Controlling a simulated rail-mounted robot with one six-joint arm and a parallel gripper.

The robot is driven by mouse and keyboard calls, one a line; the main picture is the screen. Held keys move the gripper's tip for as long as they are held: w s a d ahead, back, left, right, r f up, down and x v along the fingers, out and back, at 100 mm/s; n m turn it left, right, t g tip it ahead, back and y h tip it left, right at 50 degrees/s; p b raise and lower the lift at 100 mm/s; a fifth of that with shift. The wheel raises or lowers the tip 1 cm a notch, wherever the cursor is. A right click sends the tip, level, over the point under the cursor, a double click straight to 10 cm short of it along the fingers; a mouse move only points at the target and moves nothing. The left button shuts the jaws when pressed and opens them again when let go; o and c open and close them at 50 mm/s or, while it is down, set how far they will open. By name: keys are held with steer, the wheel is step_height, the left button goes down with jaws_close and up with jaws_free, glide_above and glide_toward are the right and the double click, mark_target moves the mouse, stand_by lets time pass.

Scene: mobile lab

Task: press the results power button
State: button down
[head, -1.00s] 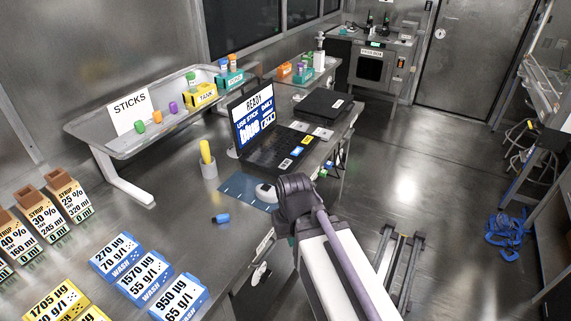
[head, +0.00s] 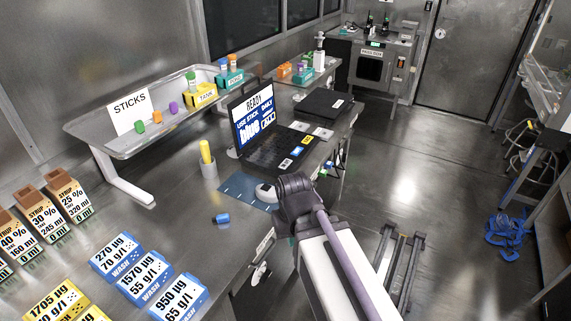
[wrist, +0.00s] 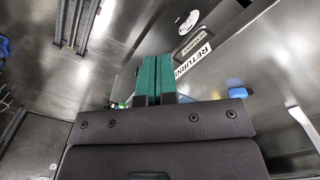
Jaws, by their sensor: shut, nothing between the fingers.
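An open black laptop (head: 265,148) stands on the steel bench, its lit screen (head: 254,116) reading READY and "blue". White, yellow and blue labels lie on its keyboard side; I cannot make out which thing is the results power button. My gripper's green fingers (wrist: 154,76) are shut together and empty in the wrist view. They point towards the bench front, beside a RETURNS label (wrist: 193,59), without visible contact. In the head view my own arm hides most of the gripper, in front of the bench edge.
A flat black box (head: 322,103) lies behind the laptop. Blue WASH boxes (head: 147,273) stand at lower left. The floor to the right is mostly clear.

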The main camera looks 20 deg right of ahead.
stand_by(0.3)
step_height(320, 180, up, 6)
steer(key=m+t+y, duration=0.3)
steer(key=m+t, duration=0.2)
steer(key=t, duration=0.4)
glide_above(287, 163)
steer(key=shift+s+f+p, duration=0.1)
steer(key=shift+p, duration=0.2)
steer(key=shift+f, duration=0.1)
step_height(287, 163, down, 9)
steer(key=b, duration=0.9)
steer(key=shift+f+b, duration=0.25)
steer(key=shift+b, duration=0.1)
